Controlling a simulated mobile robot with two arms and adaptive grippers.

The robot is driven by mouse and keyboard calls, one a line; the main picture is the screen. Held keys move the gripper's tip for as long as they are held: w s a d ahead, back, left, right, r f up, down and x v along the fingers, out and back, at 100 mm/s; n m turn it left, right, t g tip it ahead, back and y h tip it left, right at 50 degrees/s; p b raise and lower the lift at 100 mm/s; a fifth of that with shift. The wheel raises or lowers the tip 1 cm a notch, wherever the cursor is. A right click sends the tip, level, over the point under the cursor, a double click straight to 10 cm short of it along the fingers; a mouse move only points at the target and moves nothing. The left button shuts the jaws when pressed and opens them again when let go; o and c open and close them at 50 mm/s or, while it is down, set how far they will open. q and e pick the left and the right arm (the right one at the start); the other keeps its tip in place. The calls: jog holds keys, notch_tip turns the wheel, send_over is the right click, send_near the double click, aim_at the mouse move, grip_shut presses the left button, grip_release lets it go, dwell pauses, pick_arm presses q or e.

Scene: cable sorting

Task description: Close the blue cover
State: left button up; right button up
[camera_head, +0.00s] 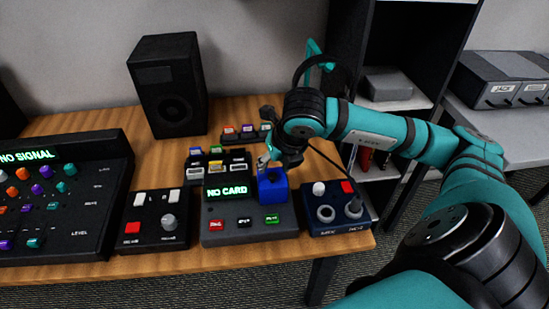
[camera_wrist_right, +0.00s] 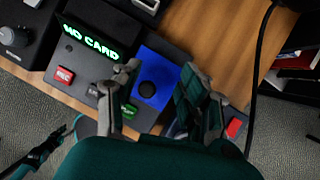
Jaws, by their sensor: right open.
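The blue cover (camera_head: 272,187) stands raised at the right side of the dark console with the green "NO CARD" display (camera_head: 227,191). The blue cover (camera_wrist_right: 166,72) also shows in the right wrist view, with a dark round knob or button (camera_wrist_right: 150,94) in front of it. My right gripper (camera_head: 268,158) is just above and behind the cover in the head view, and its fingers are partly hidden. In the wrist view my right gripper (camera_wrist_right: 160,78) is open, its fingers apart on either side of the blue area. I cannot tell whether they touch it.
A navy box with knobs (camera_head: 338,212) is right of the console; a black switch box (camera_head: 156,220) is left. Card holders (camera_head: 215,166) and a speaker (camera_head: 168,85) stand behind. Part of a teal arm, probably my left, shows in the wrist view's lower left.

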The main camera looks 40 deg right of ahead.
jog(key=v, duration=1.1)
jog(key=shift+f, duration=0.1)
